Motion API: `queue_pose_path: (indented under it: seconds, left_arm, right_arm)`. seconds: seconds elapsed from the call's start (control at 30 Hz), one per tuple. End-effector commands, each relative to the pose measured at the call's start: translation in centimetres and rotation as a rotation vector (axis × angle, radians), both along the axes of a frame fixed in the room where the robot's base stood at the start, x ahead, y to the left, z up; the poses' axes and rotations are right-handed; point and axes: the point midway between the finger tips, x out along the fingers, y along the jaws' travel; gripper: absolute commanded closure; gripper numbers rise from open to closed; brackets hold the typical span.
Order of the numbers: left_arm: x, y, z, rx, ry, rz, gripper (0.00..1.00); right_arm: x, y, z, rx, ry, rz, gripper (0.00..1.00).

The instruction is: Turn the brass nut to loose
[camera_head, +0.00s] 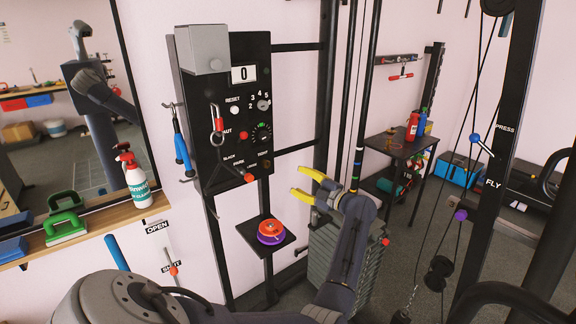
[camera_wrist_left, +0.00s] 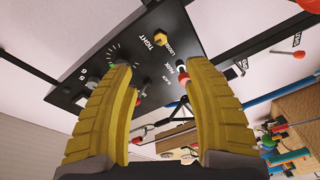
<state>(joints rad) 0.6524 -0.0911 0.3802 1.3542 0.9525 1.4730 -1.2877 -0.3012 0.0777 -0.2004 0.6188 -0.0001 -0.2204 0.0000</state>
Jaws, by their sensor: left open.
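The black control panel (camera_head: 222,110) stands upright on a rack in the head view. In the left wrist view, the brass nut (camera_wrist_left: 162,38) shows near the panel's edge, beside the TIGHT and LOOSE labels. In the head view that corner is small, and I cannot clearly tell the nut apart. My left gripper (camera_head: 297,180) is open and empty, to the right of and below the panel. In the left wrist view, its yellow fingers (camera_wrist_left: 157,66) are apart, with nothing between them, and the nut is beyond their tips. My right gripper is not in view.
A small shelf with an orange and purple round object (camera_head: 271,232) stands below the panel. Dark posts and cables stand close to my left gripper. A wooden ledge holds a spray bottle (camera_head: 136,180).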

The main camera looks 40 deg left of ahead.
Motion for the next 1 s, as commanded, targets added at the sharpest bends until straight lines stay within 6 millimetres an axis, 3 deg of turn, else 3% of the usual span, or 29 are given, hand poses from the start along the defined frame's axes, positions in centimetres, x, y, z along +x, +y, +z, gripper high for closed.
queue_pose_path:
  seconds: [0.17,0.7,1.0]
  left_arm:
    - [-0.2,1.7,0.1,-0.005,-0.004,0.006,0.48]
    - [-0.4,11.3,0.1,-0.003,-0.002,0.005,0.48]
    - [-0.5,15.4,0.1,-0.003,-0.002,0.004,0.48]
  right_arm:
    - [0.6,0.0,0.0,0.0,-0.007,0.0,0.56]
    - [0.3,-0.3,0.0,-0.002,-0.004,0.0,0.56]
    - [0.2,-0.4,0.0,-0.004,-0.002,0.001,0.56]
